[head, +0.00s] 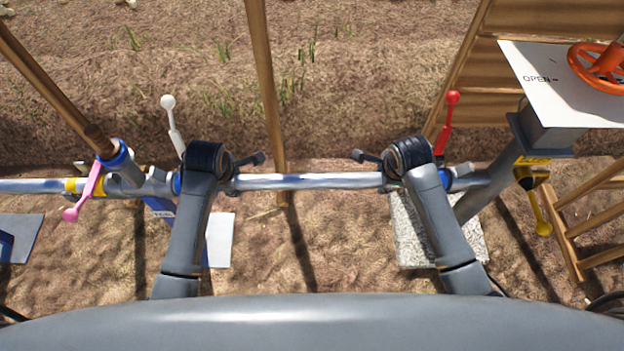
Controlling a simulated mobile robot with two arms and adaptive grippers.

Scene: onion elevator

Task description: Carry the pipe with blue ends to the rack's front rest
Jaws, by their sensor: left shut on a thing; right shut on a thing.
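The pipe with blue ends (308,181) is a straight silver tube lying level across the middle of the head view. Its left blue end (177,183) shows beside my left arm, and its right blue end (447,179) beside my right arm. My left gripper (231,181) is shut on the pipe toward its left end. My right gripper (388,181) is shut on it toward its right end. My wrists hide parts of the pipe near both ends. I cannot make out the rack's front rest in this view.
Fixed piping (35,186) with a white lever (169,118) and pink lever (88,193) stands left. A red lever (446,120), yellow lever (540,208) and orange handwheel (598,68) are right. A wooden post (262,80) rises behind the pipe. A speckled block (410,230) lies below.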

